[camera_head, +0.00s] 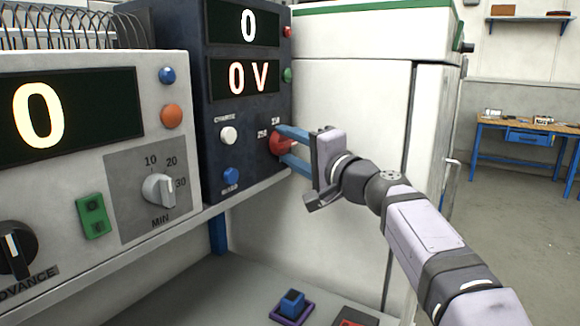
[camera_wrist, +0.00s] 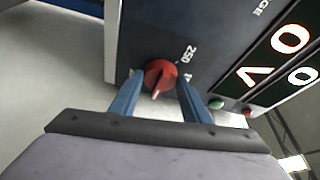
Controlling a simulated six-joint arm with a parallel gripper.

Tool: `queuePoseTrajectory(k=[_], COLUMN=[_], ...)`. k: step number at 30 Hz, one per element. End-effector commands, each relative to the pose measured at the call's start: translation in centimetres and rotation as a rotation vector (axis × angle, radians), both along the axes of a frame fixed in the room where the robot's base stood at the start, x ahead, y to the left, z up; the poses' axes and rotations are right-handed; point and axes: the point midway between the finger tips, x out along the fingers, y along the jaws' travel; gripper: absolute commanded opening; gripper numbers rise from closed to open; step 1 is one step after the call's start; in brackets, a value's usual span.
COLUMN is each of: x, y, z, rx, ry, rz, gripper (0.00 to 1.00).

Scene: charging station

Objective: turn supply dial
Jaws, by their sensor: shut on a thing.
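The supply dial is a red knob (camera_head: 279,144) low on the right side of the dark supply panel (camera_head: 214,150), with 250 and another number printed beside it. It also shows in the wrist view (camera_wrist: 160,75), with a pale pointer mark on it. My gripper (camera_head: 292,147) reaches in from the right, its two blue fingers above and below the knob in the head view. In the wrist view the fingers (camera_wrist: 160,92) lie either side of the knob. My gripper is shut on the knob, though the exact contact is hard to see. The supply displays read 0 and 0 V.
A white knob (camera_head: 228,135) and a blue button (camera_head: 231,175) sit left of the red knob. Red (camera_head: 287,32) and green (camera_head: 287,75) buttons are above it. A timer panel (camera_head: 100,90) stands left, a white cabinet (camera_head: 340,90) behind my gripper.

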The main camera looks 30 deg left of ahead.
Motion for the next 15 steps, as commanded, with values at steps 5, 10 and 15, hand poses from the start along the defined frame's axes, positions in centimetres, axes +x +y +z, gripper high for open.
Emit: queuePoseTrajectory(k=[5,10,15], x=[0.01,0.03,0.02], y=[0.02,0.03,0.04], z=[-0.45,-0.33,-0.18], rx=[0.0,-0.001,-0.001], ry=[-0.065,-0.098,-0.109], rz=[0.001,0.002,0.002], gripper=[0.2,0.2,0.2])
